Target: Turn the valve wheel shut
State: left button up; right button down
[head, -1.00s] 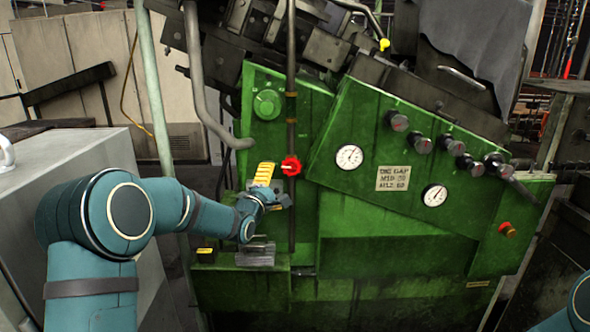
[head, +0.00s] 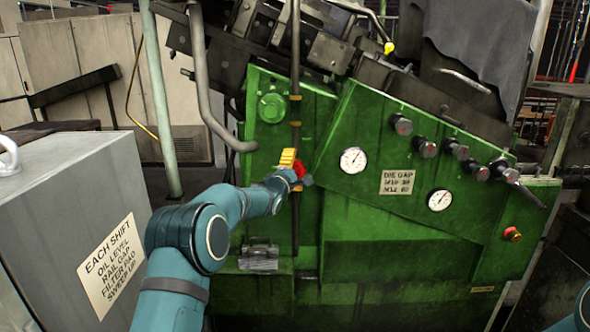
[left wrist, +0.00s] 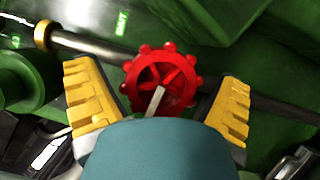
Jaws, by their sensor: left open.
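The red valve wheel (head: 299,170) sits on a dark vertical pipe in front of the green machine. In the left wrist view the wheel (left wrist: 162,80) is round, with a knobbed rim, spokes and a pale pointer-like piece at its middle. My left gripper (head: 293,166) is at the wheel in the head view and covers part of it. In the left wrist view its yellow ribbed fingers (left wrist: 160,100) stand apart, one on each side of the wheel, with gaps visible. The fingers are open and do not grip the rim. My right gripper is out of view.
The green machine carries gauges (head: 353,160), several dark knobs (head: 426,148) and a red button (head: 512,235). A grey cabinet (head: 70,190) with a sign stands at left. A grey toolbox-like object (head: 258,254) sits on a low ledge below the wheel.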

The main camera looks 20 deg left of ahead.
pick_arm(q)
jog(key=shift+w, duration=0.15)
jog(key=c, duration=1.2)
jog(key=shift+c, duration=0.3)
jog(key=shift+r+m+p, duration=0.1)
jog(key=shift+m+p, duration=0.6)
jog(key=shift+m+g+p, duration=0.6)
jog(key=shift+m, duration=0.4)
jog(key=shift+m+g, duration=0.3)
jog(key=shift+m, duration=0.3)
jog(key=shift+m+g+y, duration=0.3)
jog(key=shift+m, duration=0.4)
